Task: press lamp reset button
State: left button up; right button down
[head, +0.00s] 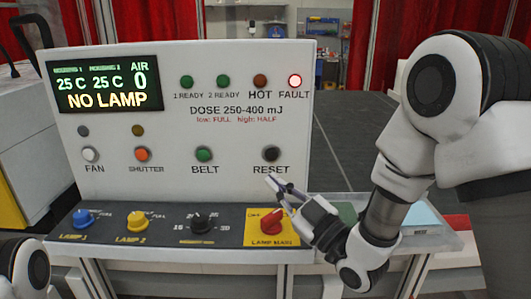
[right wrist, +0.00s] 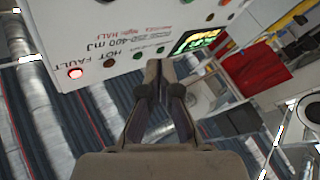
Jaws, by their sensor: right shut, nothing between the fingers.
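The display (head: 105,85) reads NO LAMP, with 25 C twice and AIR 0.
The red LAMP MAIN knob (head: 268,222) sits on the lower ledge beside my right gripper. Black (head: 203,222), yellow (head: 138,221) and blue (head: 83,218) knobs stand to its left. The green BELT button (head: 204,154) is left of RESET. A dark conveyor (head: 335,125) lies behind.

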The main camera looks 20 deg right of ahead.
aim_at(271, 154)
jog(key=w, duration=0.3)
jog(key=w+d+p, duration=0.1)
jog(key=w, duration=0.2)
jog(key=w+d, duration=0.1)
jog(key=w, duration=0.1)
jog(key=shift+w+f+p, duration=0.2)
jog(key=shift+w+p, duration=0.15)
jog(key=shift+w, duration=0.05)
jog(key=shift+d, duration=0.15)
jog(key=shift+r, duration=0.1)
jog(key=shift+w, duration=0.15)
dwell(0.8)
jog(key=shift+w, duration=0.2)
jog(key=shift+w+d, duration=0.1)
